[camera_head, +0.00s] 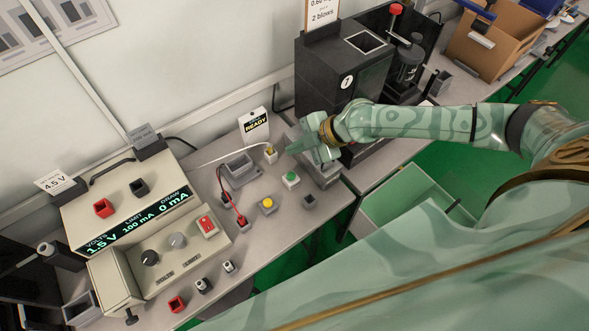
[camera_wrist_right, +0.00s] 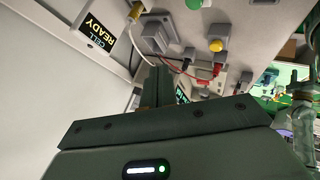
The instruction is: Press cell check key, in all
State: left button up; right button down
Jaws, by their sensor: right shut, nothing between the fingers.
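A green button (camera_head: 291,178) and a yellow button (camera_head: 268,204) sit on small bases on the bench; no label is readable on either, so I cannot tell which is the cell check key. A white sign reading CELL READY (camera_head: 254,125) stands behind them, against the wall. My right gripper (camera_head: 294,148) is shut and empty, above the bench behind the green button and apart from it. In the right wrist view my fingers (camera_wrist_right: 156,86) point toward the bench; the green button (camera_wrist_right: 194,4) and yellow button (camera_wrist_right: 215,46) show beyond them. My left gripper is not in view.
A grey cell holder (camera_head: 238,171) with red and white leads stands left of the buttons. A beige power supply (camera_head: 130,213) reading 1.5 V, 0 mA fills the left. An open green bin (camera_head: 410,199) lies right.

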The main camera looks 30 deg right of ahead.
jog(key=shift+a, duration=0.1)
jog(key=b, duration=0.6)
send_over(295, 176)
notch_tip(295, 176, down, 8)
jog(key=shift+r, duration=0.1)
jog(key=shift+f, duration=0.55)
jog(key=shift+f+b, duration=0.1)
jog(key=shift+b, duration=0.25)
dwell(1.1)
jog(key=shift+f+b, duration=0.3)
jog(key=shift+f+b, duration=0.4)
jog(key=shift+f, duration=0.05)
dwell(0.6)
dwell(0.3)
jog(key=shift+r+p, duration=0.55)
jog(key=shift+r, duration=0.35)
